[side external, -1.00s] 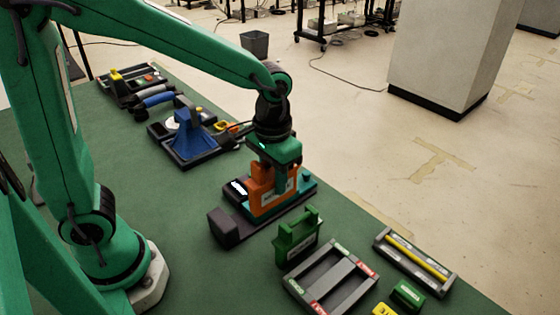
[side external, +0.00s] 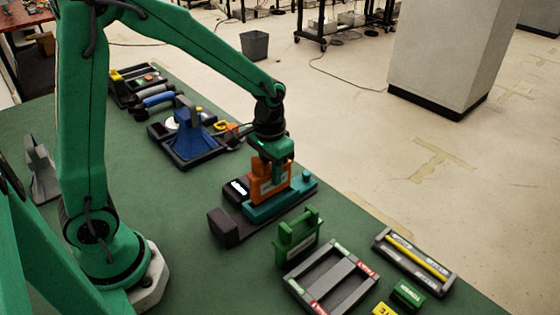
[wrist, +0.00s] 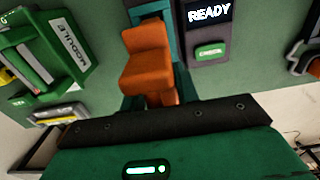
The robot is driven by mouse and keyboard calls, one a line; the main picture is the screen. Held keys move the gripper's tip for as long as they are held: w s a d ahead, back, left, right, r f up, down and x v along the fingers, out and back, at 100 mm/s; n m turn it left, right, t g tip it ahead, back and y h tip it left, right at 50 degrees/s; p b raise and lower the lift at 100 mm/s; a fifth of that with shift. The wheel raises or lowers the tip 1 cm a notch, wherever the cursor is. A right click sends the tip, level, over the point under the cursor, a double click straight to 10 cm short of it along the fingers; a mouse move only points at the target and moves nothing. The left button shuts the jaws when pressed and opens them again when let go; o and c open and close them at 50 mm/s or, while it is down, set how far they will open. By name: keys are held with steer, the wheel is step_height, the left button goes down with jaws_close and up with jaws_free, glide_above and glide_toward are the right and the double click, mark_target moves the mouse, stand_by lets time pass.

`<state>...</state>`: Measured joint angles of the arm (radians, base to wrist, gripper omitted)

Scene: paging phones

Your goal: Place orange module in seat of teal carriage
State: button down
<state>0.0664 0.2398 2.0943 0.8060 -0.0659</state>
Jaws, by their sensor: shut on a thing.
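The orange module (side external: 260,188) is upright in my gripper (side external: 274,172), which is shut on its upper part. The teal carriage (side external: 285,206) lies on a dark rail base, with the module at its far left side in the side view. I cannot tell whether the module rests in the seat or is just above it; the seat is largely hidden. In the wrist view the orange module (wrist: 148,62) stands out ahead of my gripper, with part of the teal carriage (wrist: 177,45) beside and behind it. The fingertips are mostly hidden there.
A dark box with a lit READY display (wrist: 208,14) adjoins the carriage. A dark block (side external: 226,228) ends the rail at the front left. A green handled module (side external: 297,238) and a grey tray (side external: 330,278) stand nearer. A blue cradle (side external: 190,140) is farther back.

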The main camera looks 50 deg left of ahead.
steer(key=shift+f, duration=1.65)
steer(key=shift+f, duration=0.15)
steer(key=c, duration=1.1)
jaws_free()
steer(key=shift+o, duration=0.2)
step_height(320, 180, up, 12)
steer(key=shift+r, duration=0.15)
